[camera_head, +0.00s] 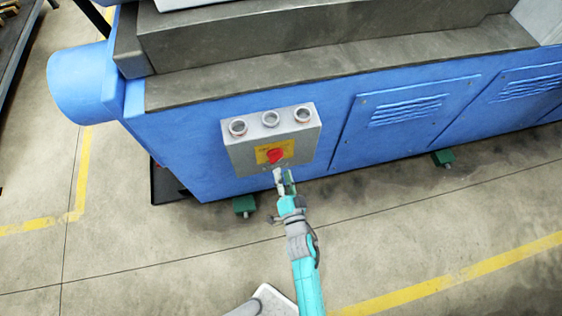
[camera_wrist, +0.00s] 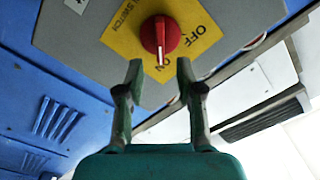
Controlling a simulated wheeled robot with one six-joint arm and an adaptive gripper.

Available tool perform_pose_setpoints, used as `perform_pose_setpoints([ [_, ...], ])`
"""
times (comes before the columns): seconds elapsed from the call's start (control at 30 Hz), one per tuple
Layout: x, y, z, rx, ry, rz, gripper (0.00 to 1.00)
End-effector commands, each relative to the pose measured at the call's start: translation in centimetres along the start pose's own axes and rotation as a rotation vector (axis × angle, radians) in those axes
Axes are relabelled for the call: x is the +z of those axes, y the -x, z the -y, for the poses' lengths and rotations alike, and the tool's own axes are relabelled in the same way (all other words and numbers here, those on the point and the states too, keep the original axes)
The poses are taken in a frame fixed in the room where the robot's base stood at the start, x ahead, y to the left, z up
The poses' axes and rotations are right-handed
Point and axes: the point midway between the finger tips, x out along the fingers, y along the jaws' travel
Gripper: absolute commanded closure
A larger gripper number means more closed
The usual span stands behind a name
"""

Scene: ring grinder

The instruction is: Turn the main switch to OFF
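The main switch is a red rotary knob (camera_head: 275,156) on a yellow plate (camera_head: 262,154), set on the front of a grey control box (camera_head: 240,162). In the wrist view the red knob (camera_wrist: 160,38) sits on the yellow plate (camera_wrist: 122,34) marked "SWITCH", "OFF" and "ON". The white line on the knob points toward "ON". My gripper (camera_wrist: 158,72) is open, its two fingertips apart just short of the knob, with nothing between them. In the head view my gripper (camera_head: 284,172) is just below the knob. I cannot see any contact.
The box is mounted on the blue machine body (camera_head: 190,150). Several round gauges or buttons, one of them here (camera_head: 271,118), sit on the box top. Green feet (camera_head: 244,205) stand under the machine. The concrete floor (camera_head: 160,260) in front is clear, with yellow lines.

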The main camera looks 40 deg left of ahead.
Motion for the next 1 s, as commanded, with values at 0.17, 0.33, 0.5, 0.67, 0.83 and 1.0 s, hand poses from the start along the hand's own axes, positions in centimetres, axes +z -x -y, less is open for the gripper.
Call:
perform_pose_setpoints([
  [0.17,-0.1,-2.9,0.0,0.0,-0.001,-0.001,0.64],
  [0.33,0.0,-4.6,-0.1,0.002,0.0,0.0,0.64],
  [0.5,0.0,-5.3,-0.1,0.002,0.0,0.0,0.64],
  [0.67,0.0,-5.3,-0.1,0.002,0.0,0.0,0.64],
  [0.83,0.0,-5.3,-0.1,0.002,0.0,0.0,0.79],
  [1.0,0.0,-5.3,-0.1,0.002,0.0,0.0,1.0],
])
